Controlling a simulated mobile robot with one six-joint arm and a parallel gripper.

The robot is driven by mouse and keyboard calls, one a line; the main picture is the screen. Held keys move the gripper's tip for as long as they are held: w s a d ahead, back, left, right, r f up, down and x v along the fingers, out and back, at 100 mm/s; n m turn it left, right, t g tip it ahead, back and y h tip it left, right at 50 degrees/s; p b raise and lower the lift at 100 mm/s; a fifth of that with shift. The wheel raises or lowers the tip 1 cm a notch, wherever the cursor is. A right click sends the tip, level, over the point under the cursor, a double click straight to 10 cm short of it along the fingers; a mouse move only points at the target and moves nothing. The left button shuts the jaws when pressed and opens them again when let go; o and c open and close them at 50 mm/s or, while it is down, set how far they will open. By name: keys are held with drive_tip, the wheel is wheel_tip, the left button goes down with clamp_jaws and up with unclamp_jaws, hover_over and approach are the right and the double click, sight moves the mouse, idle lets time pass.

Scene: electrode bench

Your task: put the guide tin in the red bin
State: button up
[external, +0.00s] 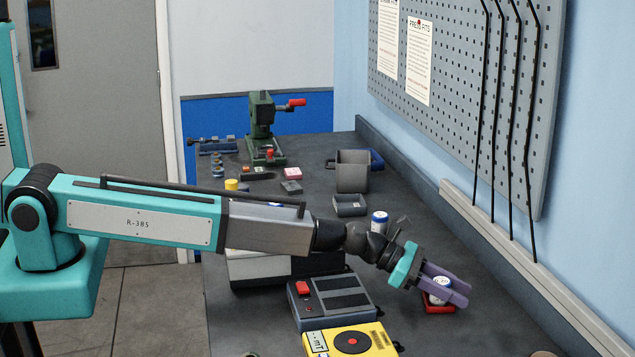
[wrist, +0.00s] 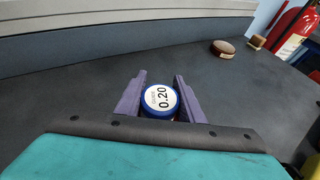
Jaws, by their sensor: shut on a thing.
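The guide tin (wrist: 160,101) is a small round tin with a blue rim and a white label reading 0.20 in the wrist view. In the external view the tin (external: 441,285) is white and sits between the purple fingers of my gripper (external: 465,294). My gripper (wrist: 160,76) is shut on the tin, one finger on each side. The red bin (external: 438,308) is a small, low tray on the bench, directly below or around the tin. The fingers hide part of it, and I cannot tell whether the tin touches its floor.
A yellow case (external: 350,342) and a grey device with a red button (external: 333,298) stand left of the bin. A wall ledge (external: 530,258) runs along the right.

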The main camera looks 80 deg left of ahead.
drive_tip(key=shift+f, duration=0.15)
drive_tip(key=o, duration=1.2)
drive_tip(key=shift+o, duration=0.2)
drive_tip(key=shift+s+r, duration=0.1)
drive_tip(key=shift+r, duration=0.1)
drive_tip(key=shift+p+v, duration=0.95)
drive_tip(key=shift+v, duration=5)
